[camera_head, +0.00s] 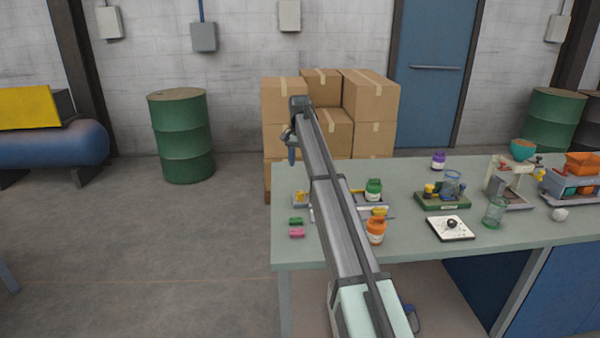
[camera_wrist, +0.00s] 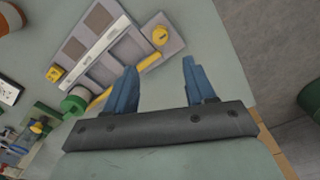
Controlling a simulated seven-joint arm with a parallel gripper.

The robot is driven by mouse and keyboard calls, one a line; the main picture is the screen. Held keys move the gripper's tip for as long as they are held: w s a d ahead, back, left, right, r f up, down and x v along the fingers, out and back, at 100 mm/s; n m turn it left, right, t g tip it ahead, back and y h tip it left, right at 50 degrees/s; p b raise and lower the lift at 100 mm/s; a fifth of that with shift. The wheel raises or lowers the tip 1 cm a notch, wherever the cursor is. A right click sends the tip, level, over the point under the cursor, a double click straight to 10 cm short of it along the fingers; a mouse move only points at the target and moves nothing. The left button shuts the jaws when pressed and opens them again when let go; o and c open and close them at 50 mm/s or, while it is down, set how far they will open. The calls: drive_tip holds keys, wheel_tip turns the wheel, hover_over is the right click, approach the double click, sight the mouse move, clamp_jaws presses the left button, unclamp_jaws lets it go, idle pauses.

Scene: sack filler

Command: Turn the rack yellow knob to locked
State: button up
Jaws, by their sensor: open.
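A grey rack-like panel (camera_wrist: 118,62) with brown squares and a pale rail lies on the bench in the wrist view. A round yellow knob (camera_wrist: 160,36) sits at its upper right end, a yellow block (camera_wrist: 55,74) at its other end. A yellow bar (camera_wrist: 149,61) shows along its near side. I cannot read any lock mark. My gripper (camera_wrist: 159,66) has its blue fingers apart with nothing between them. In the wrist view the knob shows beyond the fingertips, apart from them. In the head view my gripper (camera_head: 291,152) hangs above the bench's far left corner; my arm hides much of the panel.
A green-capped bottle (camera_head: 374,189) and an orange bottle (camera_head: 376,230) stand close to the panel. Pink and green blocks (camera_head: 296,228) lie left of my arm. A green tray (camera_head: 443,201), white board (camera_head: 450,229) and glass jar (camera_head: 495,212) stand further right. Boxes (camera_head: 370,98) are stacked behind.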

drive_tip(key=shift+r, duration=0.75)
